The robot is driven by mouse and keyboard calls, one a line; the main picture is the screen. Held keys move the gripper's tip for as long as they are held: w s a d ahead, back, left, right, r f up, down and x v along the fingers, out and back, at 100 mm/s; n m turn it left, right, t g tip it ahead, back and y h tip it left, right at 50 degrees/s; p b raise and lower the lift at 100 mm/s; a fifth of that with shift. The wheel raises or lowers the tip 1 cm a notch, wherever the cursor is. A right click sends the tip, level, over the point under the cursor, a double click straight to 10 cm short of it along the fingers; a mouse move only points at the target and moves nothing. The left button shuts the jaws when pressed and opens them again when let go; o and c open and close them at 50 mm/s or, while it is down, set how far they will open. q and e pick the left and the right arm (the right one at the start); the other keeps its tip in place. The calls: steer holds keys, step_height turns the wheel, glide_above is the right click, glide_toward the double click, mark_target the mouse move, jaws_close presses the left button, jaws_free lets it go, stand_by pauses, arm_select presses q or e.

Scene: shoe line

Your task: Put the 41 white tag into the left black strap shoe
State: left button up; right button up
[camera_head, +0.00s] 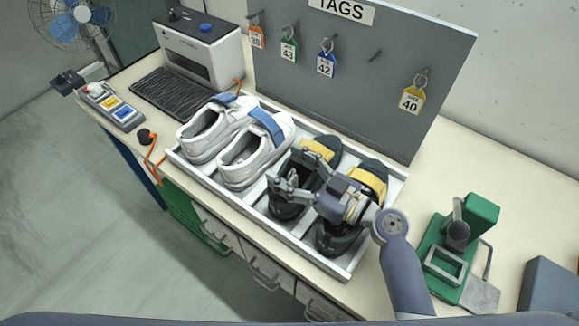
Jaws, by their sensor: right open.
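The left black strap shoe (319,150) has a yellow strap and sits in the white tray (247,212), left of a matching black shoe (369,182). My right gripper (284,172) is open over the left black shoe, its fingers pointing left and covering part of the opening. I see nothing held between the fingers. The white 41 tag does not show; I cannot tell whether it is inside the shoe or hidden behind the gripper. My left gripper is not in view.
White shoes with blue straps (252,150) fill the tray's left side. The grey board (440,45) holds orange, green, blue and yellow tags and a bare peg (376,55). A green device (436,250) stands right of my arm. A printer-like machine (203,55) stands back left.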

step_height(320, 180, up, 10)
stand_by(0.6)
stand_by(0.6)
